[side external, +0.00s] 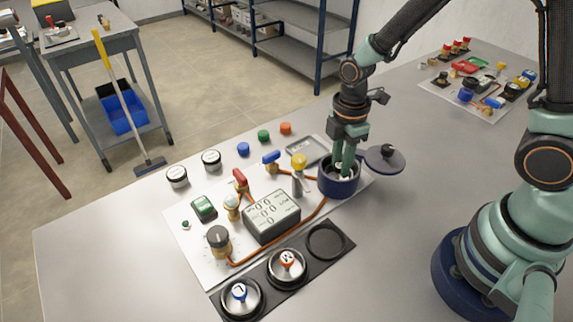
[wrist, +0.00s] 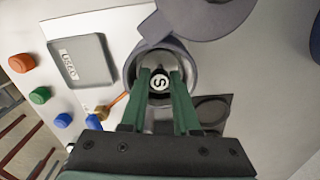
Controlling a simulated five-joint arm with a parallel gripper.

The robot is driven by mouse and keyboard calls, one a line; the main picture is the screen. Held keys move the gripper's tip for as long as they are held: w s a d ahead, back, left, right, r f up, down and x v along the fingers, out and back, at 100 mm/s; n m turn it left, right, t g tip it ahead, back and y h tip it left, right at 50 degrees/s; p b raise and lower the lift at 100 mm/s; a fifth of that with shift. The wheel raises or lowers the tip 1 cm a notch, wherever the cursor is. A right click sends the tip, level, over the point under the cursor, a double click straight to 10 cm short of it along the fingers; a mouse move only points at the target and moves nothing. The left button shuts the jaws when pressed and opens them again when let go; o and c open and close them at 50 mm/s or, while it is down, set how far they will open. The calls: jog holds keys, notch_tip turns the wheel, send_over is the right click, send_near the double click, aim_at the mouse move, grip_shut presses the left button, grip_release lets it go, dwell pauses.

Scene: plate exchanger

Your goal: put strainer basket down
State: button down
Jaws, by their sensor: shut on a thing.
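My gripper (side external: 345,167) points down into the round dark-blue strainer housing (side external: 338,186). In the wrist view its two green fingers (wrist: 160,88) are shut on the strainer basket (wrist: 160,84), gripping at its knob, whose white top carries a black "S". The basket is within the housing's rim (wrist: 131,76). Its lower part is hidden, so I cannot tell whether it touches the bottom. The housing's lid (side external: 384,158) is swung open to the right.
A black holder (side external: 325,262) has two filled places with labelled cups and one empty ring. A gauge box (side external: 271,216), copper pipe and yellow-topped valve (side external: 299,163) stand left of the housing. A grey tray (side external: 306,148) lies behind.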

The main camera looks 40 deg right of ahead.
jog(key=shift+f, duration=0.1)
jog(key=shift+f, duration=0.2)
jog(key=c, duration=0.6)
grip_release()
jog(key=shift+c, duration=0.2)
jog(key=s+d+r+m+t, duration=0.2)
jog(key=r+m, duration=0.6)
jog(key=r, duration=0.2)
jog(key=s+d+r+m+t, duration=0.2)
jog(key=r+m, duration=0.5)
jog(key=r, duration=0.4)
jog(key=shift+s+d+m+t, duration=0.25)
jog(key=shift+d+m+t, duration=0.15)
jog(key=shift+t, duration=0.4)
